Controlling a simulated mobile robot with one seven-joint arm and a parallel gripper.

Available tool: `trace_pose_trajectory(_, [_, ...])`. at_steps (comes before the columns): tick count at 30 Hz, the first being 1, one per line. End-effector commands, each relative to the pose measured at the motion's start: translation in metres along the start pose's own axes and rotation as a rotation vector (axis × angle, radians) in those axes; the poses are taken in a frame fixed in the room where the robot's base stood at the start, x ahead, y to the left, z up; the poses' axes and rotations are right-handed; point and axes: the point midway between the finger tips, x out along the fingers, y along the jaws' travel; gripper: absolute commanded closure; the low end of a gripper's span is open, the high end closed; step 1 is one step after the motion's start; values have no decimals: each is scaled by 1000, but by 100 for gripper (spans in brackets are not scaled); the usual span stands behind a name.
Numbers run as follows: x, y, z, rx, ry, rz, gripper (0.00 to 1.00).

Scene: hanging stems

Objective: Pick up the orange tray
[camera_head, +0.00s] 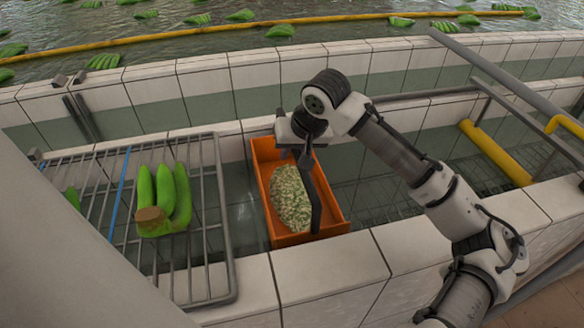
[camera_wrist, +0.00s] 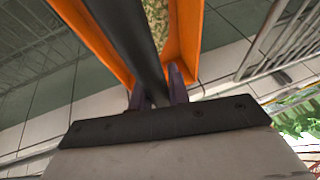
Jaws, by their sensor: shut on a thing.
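The orange tray (camera_head: 262,160) sits in the gap between the tiled walls in the head view, with a pale green, speckled lump (camera_head: 290,198) lying in it. A dark bar (camera_head: 316,205), seemingly its handle, spans it lengthwise. My gripper (camera_head: 297,152) is over the tray's far part and is shut on this bar. In the wrist view the bar (camera_wrist: 134,35) runs between the two fingers (camera_wrist: 160,88), with the tray's orange walls (camera_wrist: 184,35) on either side. I cannot tell whether the tray rests on something or hangs from my gripper.
A metal rack (camera_head: 222,215) with a green banana bunch (camera_head: 165,198) stands close to the tray's left. Tiled ledges (camera_head: 330,262) run in front and behind. A yellow pipe (camera_head: 497,153) and grey rails lie right. Water with floating bunches (camera_head: 280,31) is beyond.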

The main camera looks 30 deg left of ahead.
Motion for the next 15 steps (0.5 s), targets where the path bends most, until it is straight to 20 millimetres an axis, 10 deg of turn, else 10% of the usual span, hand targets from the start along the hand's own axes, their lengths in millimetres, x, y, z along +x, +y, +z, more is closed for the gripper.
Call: trace_pose_trajectory(15, [-104,-23,-44,-2,3,1,100])
